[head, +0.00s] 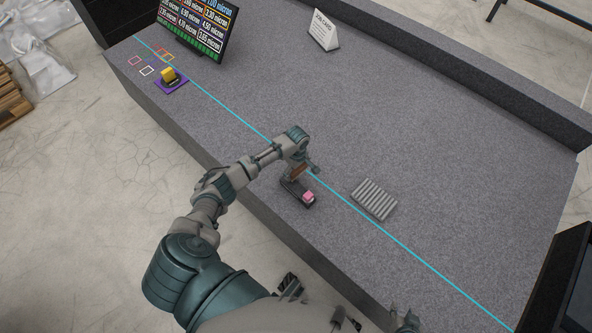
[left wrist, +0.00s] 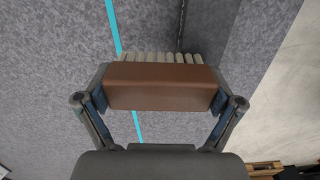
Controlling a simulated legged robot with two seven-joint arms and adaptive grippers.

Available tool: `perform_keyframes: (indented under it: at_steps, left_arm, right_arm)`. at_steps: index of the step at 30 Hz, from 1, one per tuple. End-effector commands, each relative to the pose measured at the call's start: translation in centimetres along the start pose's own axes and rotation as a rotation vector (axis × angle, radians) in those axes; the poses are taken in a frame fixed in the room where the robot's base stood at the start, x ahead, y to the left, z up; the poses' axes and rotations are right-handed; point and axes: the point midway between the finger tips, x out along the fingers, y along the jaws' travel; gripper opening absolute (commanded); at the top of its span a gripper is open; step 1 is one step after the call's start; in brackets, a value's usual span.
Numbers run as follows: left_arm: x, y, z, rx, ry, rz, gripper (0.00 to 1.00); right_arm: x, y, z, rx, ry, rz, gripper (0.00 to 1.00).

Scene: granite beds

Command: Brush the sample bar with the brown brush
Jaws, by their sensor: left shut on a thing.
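My left gripper (head: 301,170) is shut on the brown brush (head: 299,171), above the front part of the granite bed. In the left wrist view the brush (left wrist: 160,87) is a brown block between both fingers, with pale bristles pointing away from the gripper. A dark, narrow piece with a pink block (head: 308,197) lies just below the gripper in the head view. A grey ribbed plate (head: 374,199) lies to its right. I cannot tell which of these is the sample bar. My right gripper (head: 405,318) is partly seen at the bottom edge, empty as far as it shows.
A cyan line (head: 430,265) runs along the granite bed (head: 400,120). A yellow-topped brush or block (head: 169,75) sits on a purple mat (head: 173,88), near coloured square outlines. A display board (head: 198,27) and a white card (head: 323,31) stand farther back. Bare granite lies right of the plate.

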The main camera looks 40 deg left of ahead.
Motion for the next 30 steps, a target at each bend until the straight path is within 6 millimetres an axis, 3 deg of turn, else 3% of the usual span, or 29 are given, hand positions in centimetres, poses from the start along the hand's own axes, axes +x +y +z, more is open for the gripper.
perform_keyframes:
  at_steps: [8, 21, 30]
  left_arm:
    - [0.1, 1.4, 0.1, 0.0, -0.001, -0.001, 0.65]
    - [-0.4, -0.9, 0.0, 0.0, -0.001, 0.0, 0.65]
    - [0.4, 0.4, 0.1, 0.0, -0.003, 0.0, 0.65]
  right_arm:
    - [0.6, 0.0, 0.6, 0.0, -0.006, -0.001, 0.4]
    - [-2.1, 0.1, -1.9, -0.002, 0.019, 0.003, 0.4]
    - [-1.0, 0.1, -1.0, -0.001, 0.009, 0.002, 0.4]
